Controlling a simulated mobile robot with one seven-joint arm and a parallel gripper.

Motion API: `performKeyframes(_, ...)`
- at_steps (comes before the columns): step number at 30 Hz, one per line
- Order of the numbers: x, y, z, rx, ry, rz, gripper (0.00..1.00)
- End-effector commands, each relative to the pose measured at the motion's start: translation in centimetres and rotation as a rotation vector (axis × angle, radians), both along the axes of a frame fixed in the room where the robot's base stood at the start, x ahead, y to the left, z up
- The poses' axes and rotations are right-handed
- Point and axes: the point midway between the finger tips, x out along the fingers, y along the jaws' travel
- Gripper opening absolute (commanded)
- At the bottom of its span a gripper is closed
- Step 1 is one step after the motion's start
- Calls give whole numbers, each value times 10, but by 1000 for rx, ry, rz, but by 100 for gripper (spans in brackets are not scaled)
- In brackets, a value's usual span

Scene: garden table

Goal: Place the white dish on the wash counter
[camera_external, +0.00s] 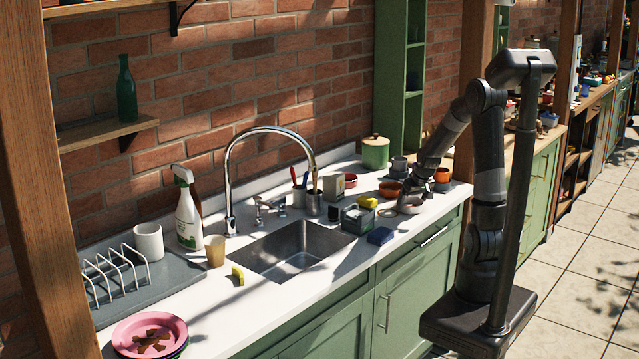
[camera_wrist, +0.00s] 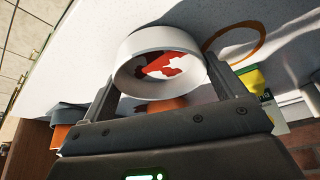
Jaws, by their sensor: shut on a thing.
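The white dish (camera_wrist: 160,62) is round with a red patch inside; it fills the upper middle of the wrist view. My gripper (camera_wrist: 165,78) has one finger on each side of it and is shut on it. In the external view the dish (camera_external: 411,207) is at the right part of the white wash counter (camera_external: 250,312), under my gripper (camera_external: 408,190). I cannot tell whether the dish touches the counter. The sink (camera_external: 297,250) is to its left.
An orange bowl (camera_external: 390,189) and an orange cup (camera_external: 442,175) stand close by. Bare counter lies in front of the sink.

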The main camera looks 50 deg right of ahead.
Motion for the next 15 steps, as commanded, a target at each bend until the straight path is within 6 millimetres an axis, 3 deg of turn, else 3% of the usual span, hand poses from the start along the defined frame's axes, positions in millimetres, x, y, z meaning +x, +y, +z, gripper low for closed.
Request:
performKeyframes(1,0,0,-2,2,1,0,63)
performKeyframes(2,0,0,-2,2,1,0,90)
performKeyframes(3,0,0,-2,0,1,0,93)
performKeyframes(6,0,0,-2,0,1,0,100)
performKeyframes(15,0,0,3,-1,-1,0,100)
